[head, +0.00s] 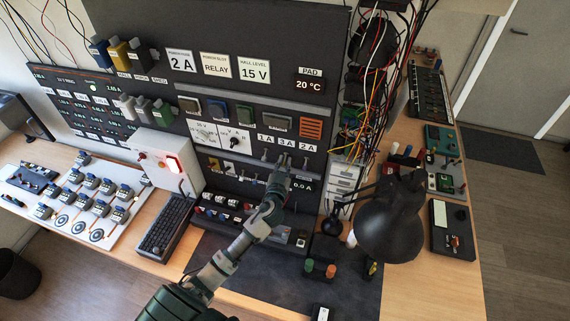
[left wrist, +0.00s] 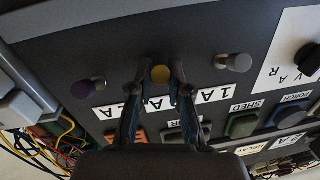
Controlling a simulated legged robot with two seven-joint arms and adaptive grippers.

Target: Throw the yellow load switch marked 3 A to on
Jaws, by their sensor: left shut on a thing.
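The yellow load switch (left wrist: 160,75) shows its round yellow end between my left fingers in the left wrist view, which sees the panel upside down. My left gripper (left wrist: 161,85) is shut on it, one finger on each side. In the head view my left gripper (head: 283,161) reaches up to the panel just below the 3 A label (head: 286,143). The gripper hides the switch there, so its lever position cannot be told. My right gripper is not in view.
A grey-tipped switch (left wrist: 233,62) by the 1 A label and a purple-tipped switch (left wrist: 90,88) flank the gripper closely. Loose wires (head: 358,105) hang right of the panel. A black lamp (head: 395,220) stands right of my arm. A keyboard (head: 167,225) lies left.

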